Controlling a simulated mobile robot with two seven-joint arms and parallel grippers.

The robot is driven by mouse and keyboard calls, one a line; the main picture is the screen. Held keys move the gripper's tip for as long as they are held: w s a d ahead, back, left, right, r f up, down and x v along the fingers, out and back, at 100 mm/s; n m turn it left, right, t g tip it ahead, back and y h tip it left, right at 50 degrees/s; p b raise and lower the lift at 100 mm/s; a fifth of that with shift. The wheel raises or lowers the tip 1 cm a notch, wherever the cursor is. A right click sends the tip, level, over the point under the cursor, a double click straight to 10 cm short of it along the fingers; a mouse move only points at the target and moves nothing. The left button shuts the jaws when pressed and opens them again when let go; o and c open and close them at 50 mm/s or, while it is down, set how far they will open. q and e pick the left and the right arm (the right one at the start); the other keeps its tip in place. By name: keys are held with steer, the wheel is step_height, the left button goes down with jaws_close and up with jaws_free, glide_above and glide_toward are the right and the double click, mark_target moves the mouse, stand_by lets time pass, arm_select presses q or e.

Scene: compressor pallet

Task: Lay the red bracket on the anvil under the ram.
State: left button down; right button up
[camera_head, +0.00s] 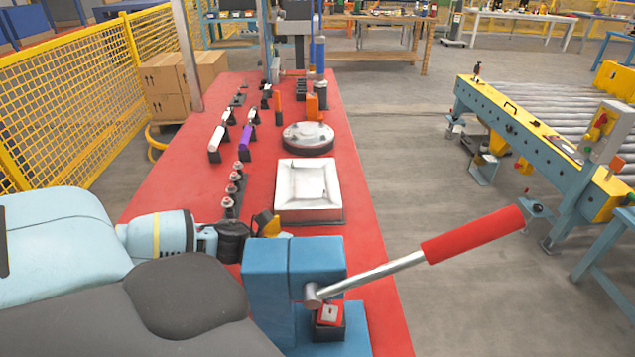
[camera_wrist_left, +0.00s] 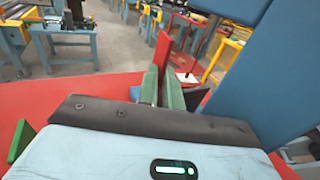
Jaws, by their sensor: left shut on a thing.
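The blue press (camera_head: 268,275) stands at the near end of the red table, its red-handled lever (camera_head: 470,236) reaching up to the right. Under its ram, a small red piece with a pale face, which looks like the red bracket (camera_head: 329,314), shows on or just above the dark anvil (camera_head: 328,333). My left arm comes in from the left, and its fingers are hidden behind the press in the head view. In the left wrist view, the left gripper (camera_wrist_left: 162,88) is shut, with red (camera_wrist_left: 162,52) showing beyond its green fingertips. Contact between bracket and anvil is unclear. My right gripper is out of view.
A white square tray (camera_head: 309,190) and a round grey flange (camera_head: 308,137) stand on the table beyond the press. Several small parts in holders line its left side. A roller conveyor (camera_head: 540,130) is at the right, across open floor. The press body (camera_wrist_left: 240,75) stands close beside my left gripper.

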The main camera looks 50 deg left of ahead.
arm_select(q)
steer(key=shift+s, duration=0.2)
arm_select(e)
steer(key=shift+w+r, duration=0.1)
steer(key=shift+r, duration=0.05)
arm_select(q)
steer(key=c, duration=1.5)
jaws_free()
